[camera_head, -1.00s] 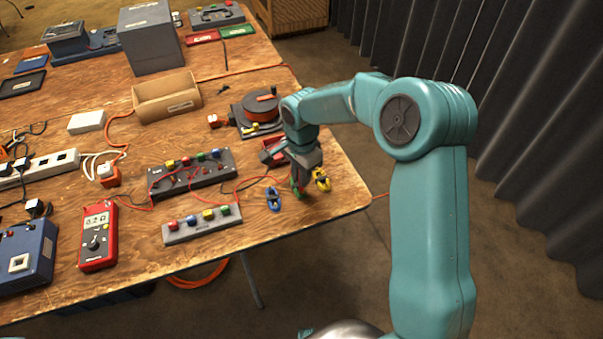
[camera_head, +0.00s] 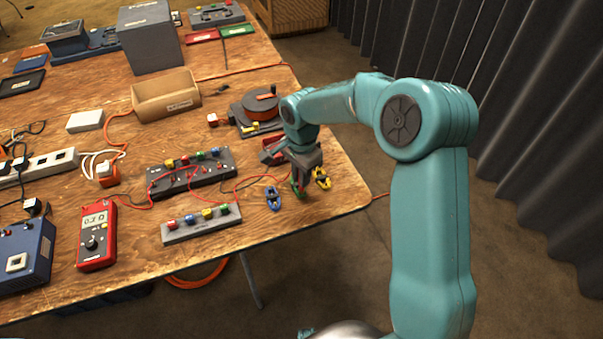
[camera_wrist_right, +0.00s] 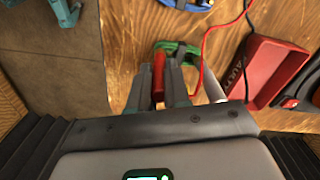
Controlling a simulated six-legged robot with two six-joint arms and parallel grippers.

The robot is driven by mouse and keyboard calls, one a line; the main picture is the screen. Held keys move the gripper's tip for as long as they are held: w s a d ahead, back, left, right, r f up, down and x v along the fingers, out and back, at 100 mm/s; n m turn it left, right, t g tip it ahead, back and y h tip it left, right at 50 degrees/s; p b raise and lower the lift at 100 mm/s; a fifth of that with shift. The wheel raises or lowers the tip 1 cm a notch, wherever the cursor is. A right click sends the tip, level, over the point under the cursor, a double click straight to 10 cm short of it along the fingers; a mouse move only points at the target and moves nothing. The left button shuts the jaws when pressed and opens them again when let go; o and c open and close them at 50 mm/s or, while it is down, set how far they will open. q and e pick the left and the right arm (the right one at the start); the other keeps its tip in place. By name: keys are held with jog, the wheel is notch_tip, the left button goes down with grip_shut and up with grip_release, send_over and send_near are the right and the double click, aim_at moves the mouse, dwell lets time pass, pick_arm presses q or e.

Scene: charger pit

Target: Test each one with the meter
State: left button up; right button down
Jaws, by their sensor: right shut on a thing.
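My right gripper (camera_head: 301,184) is low over the right front corner of the table. In the right wrist view its fingers (camera_wrist_right: 157,92) are shut on a slim red probe (camera_wrist_right: 158,75). A green clip (camera_wrist_right: 183,50) lies just beyond the fingertips; I cannot tell if the probe touches it. A blue clip (camera_head: 273,198) lies left of the gripper and a yellow clip (camera_head: 322,179) right of it. The red meter (camera_head: 97,236) lies at the left front; its display is lit, with digits too small to read surely. My left gripper is not in view.
A grey strip with coloured posts (camera_head: 202,224) and a black panel (camera_head: 190,176) stand between meter and gripper. A red tray (camera_wrist_right: 268,70) is close beside the gripper. Red wire (camera_wrist_right: 205,50) runs near it. An orange reel (camera_head: 262,106) stands behind. The table edge is near.

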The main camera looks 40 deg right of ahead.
jog(key=c, duration=0.7)
grip_release()
jog(key=shift+r+p, duration=2.55)
jog(key=shift+r, duration=1.25)
jog(key=shift+f, duration=0.1)
